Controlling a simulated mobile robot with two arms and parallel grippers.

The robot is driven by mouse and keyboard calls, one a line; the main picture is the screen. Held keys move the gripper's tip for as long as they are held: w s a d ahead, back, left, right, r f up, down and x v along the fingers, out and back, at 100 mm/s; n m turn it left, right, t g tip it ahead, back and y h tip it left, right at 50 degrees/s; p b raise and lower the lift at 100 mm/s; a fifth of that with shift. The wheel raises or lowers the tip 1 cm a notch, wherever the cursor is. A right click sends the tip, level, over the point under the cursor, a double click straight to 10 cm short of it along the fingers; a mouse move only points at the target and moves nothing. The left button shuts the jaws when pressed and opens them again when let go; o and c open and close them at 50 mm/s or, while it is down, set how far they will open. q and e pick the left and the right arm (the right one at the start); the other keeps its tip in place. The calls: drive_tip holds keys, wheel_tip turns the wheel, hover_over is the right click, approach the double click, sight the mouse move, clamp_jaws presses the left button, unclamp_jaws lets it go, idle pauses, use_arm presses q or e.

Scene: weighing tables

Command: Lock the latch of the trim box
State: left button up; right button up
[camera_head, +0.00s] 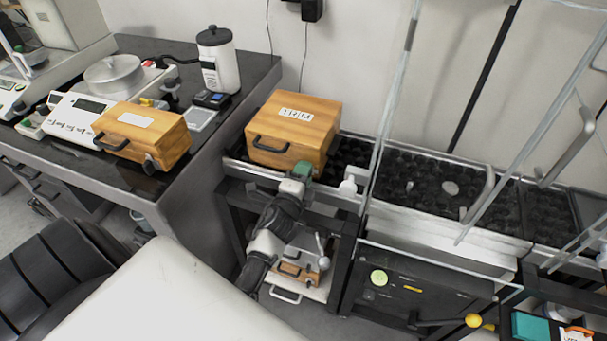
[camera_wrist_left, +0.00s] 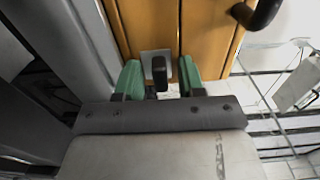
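The trim box (camera_head: 290,132) is an orange wooden box with a white label on its lid and a dark handle on its front. It sits on the rack at the centre of the head view. Its wooden face (camera_wrist_left: 205,30) fills the top of the left wrist view. The latch (camera_wrist_left: 159,72), a dark knob on a pale metal plate, stands between my fingers. My left gripper (camera_wrist_left: 160,82) is open, its green fingertips on either side of the latch with gaps visible. In the head view my left gripper (camera_head: 301,172) is at the box's lower right side and hides the latch.
Another wooden box (camera_head: 143,135) with a blank label sits on the dark table at left, near a scale (camera_head: 88,107) and a white canister (camera_head: 218,60). Metal rails and a black pitted tray (camera_head: 450,188) lie right of the trim box. A small white bottle (camera_head: 348,188) stands close by.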

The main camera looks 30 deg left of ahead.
use_arm(q)
clamp_jaws()
drive_tip(key=shift+n, duration=0.4)
drive_tip(key=n+p, duration=0.1)
drive_tip(key=n, duration=0.2)
drive_tip(key=shift+n, duration=0.4)
drive_tip(key=n+p, duration=0.2)
drive_tip(key=n, duration=0.2)
drive_tip(key=shift+n, duration=0.3)
drive_tip(key=n+p, duration=0.1)
drive_tip(key=n, duration=0.3)
drive_tip(key=n+p, duration=0.1)
drive_tip(key=n, duration=0.3)
drive_tip(key=shift+n+p, duration=0.3)
